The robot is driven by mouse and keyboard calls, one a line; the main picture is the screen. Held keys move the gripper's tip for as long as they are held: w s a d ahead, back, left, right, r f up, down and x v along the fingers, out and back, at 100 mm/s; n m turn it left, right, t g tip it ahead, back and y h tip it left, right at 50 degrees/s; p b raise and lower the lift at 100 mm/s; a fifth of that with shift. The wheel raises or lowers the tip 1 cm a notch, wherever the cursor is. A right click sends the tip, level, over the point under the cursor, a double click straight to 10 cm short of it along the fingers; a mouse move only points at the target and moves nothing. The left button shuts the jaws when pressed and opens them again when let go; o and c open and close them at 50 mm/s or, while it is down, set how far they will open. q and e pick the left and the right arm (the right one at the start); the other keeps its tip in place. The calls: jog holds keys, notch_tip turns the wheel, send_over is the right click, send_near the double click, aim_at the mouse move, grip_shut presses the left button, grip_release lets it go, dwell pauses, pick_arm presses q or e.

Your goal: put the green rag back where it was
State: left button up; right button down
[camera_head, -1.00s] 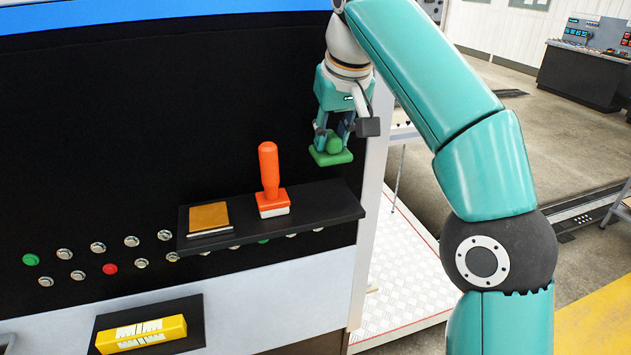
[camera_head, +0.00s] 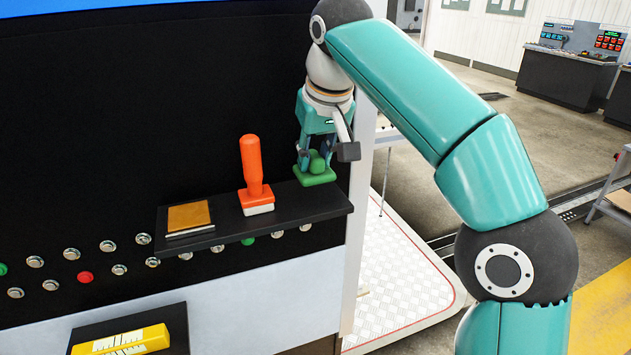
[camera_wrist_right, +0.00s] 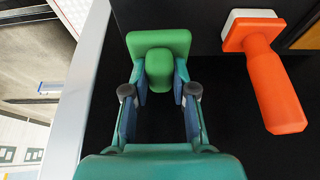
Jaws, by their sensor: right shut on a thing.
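The green rag (camera_head: 315,179) is a green pad with a raised knob-like grip. My right gripper (camera_head: 316,160) is shut on the grip, pointing down, with the pad beneath its fingers. The pad is at the right end of the black shelf (camera_head: 300,207); I cannot tell whether it touches the shelf. In the right wrist view the rag (camera_wrist_right: 160,42) sits between the two fingertips (camera_wrist_right: 160,95), its grip between them and the pad beyond. My left gripper is not in view.
An orange-handled tool (camera_head: 251,165) stands upright on the shelf, left of the rag. A brown-topped block (camera_head: 188,216) lies further left. A yellow level-like bar (camera_head: 122,342) rests on a lower ledge. Buttons line the panel below the shelf.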

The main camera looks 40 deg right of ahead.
aim_at(315, 174)
notch_tip(315, 174, down, 2)
jog(key=shift+s+f+b, duration=0.1)
jog(key=shift+f+b, duration=0.15)
jog(key=shift+b, duration=0.2)
jog(key=shift+f, duration=0.4)
jog(key=shift+f, duration=0.1)
jog(key=c, duration=0.9)
grip_release()
jog(key=shift+c, duration=0.2)
